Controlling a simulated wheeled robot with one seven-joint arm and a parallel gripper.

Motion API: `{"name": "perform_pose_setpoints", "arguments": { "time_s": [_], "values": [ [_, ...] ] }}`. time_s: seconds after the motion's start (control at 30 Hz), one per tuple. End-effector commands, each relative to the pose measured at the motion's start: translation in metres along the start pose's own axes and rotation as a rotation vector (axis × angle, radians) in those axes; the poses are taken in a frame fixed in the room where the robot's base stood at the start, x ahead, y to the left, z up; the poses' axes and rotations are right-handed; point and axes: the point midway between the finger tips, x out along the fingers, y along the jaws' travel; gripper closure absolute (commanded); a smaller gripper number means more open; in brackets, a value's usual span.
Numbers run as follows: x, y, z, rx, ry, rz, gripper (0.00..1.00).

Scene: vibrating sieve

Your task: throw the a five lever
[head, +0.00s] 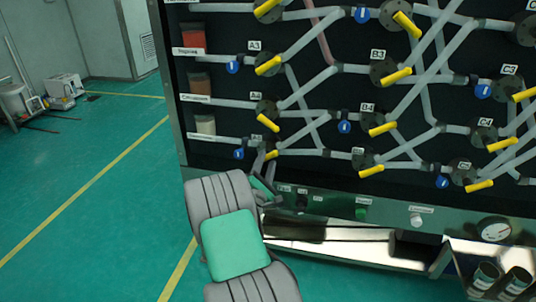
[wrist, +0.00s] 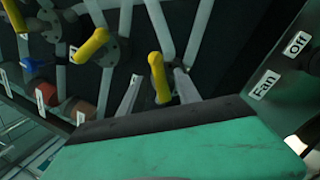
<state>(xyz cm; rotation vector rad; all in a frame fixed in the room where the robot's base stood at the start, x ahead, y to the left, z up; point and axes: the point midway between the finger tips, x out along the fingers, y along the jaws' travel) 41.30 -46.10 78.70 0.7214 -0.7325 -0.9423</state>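The A5 lever is a yellow handle (head: 271,154) on a dark valve at the lower left of the panel, below the A4 lever. Its own label is not readable, and my arm and gripper hide part of its valve. In the wrist view the same yellow handle (wrist: 160,82) stands between the two grey fingers of my gripper (wrist: 158,76). The fingers are apart, one on each side of the handle, with a visible gap on the left. I cannot tell whether the right finger touches it. In the head view my gripper (head: 264,187) is mostly hidden behind my wrist.
The A4 lever (head: 268,122) and A3 lever (head: 268,65) sit above, joined by grey pipes. A ledge with a green button (head: 362,212) and a gauge (head: 494,229) runs below. In the wrist view the Fan label (wrist: 264,85) is at right.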

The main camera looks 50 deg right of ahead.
Motion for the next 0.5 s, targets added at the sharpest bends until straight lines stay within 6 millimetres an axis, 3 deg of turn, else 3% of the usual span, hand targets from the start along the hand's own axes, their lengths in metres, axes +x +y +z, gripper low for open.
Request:
{"name": "perform_pose_setpoints", "arguments": {
  "time_s": [0.2, 0.43, 0.5],
  "values": [
    [0.025, -0.001, 0.000, 0.001, 0.001, -0.001, 0.60],
    [0.026, -0.001, -0.001, 0.001, 0.001, 0.000, 0.60],
    [0.026, -0.001, -0.001, 0.002, 0.001, -0.001, 0.64]
  ]
}}
